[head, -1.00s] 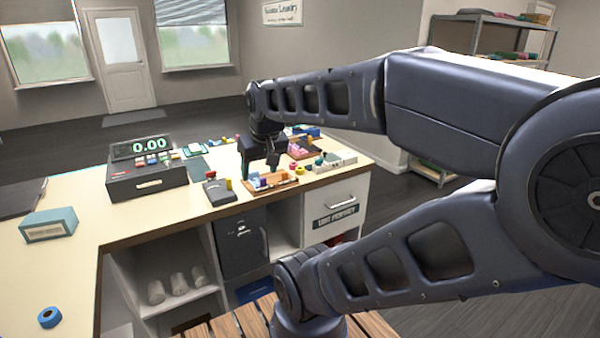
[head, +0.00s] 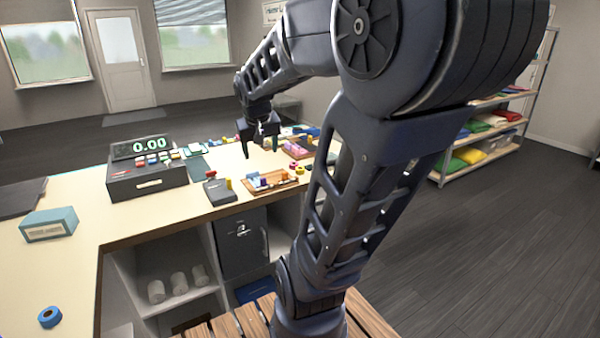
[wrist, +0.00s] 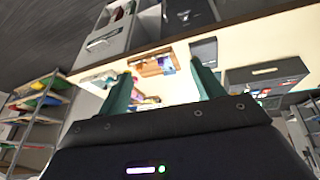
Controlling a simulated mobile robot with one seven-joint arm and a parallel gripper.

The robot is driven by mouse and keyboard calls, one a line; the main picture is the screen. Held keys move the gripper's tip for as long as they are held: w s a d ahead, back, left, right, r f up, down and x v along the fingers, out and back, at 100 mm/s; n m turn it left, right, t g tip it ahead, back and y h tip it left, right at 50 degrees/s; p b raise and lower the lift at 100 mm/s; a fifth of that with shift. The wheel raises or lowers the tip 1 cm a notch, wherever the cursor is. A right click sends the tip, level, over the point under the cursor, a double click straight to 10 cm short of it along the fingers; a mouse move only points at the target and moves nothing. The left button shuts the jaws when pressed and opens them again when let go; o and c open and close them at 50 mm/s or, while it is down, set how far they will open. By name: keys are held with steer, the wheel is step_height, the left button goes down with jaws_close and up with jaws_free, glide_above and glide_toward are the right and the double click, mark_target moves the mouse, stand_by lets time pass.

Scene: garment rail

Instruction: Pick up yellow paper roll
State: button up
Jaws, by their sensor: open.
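Several other small yellow pieces lie near the wooden tray (head: 270,187), too small to tell apart. My gripper (head: 261,149) is open and empty, pointing down above the counter, behind the tray and away from the yellow cylinder. In the wrist view its green fingers (wrist: 160,82) are spread apart with nothing between them. I cannot pick out the yellow cylinder in the wrist view.
A cash register (head: 148,180) stands left of the terminal. A blue box (head: 48,225) and a blue tape roll (head: 49,317) are on the counter's left part, with bare counter (head: 130,225) between. Shelves with folded cloths (head: 485,135) stand at right.

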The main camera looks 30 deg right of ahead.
steer(key=w+d+f+m, duration=0.1)
steer(key=w+d+f, duration=0.1)
steer(key=w+d, duration=0.55)
steer(key=m, duration=0.4)
glide_toward(300, 168)
steer(key=shift+h, duration=0.3)
steer(key=shift+a+x, duration=0.15)
steer(key=shift+x, duration=2.05)
steer(key=shift+a+x, duration=0.1)
steer(key=shift+x, duration=2.1)
steer(key=shift+w, duration=0.1)
steer(key=c, duration=1.1)
steer(key=shift+r, duration=0.1)
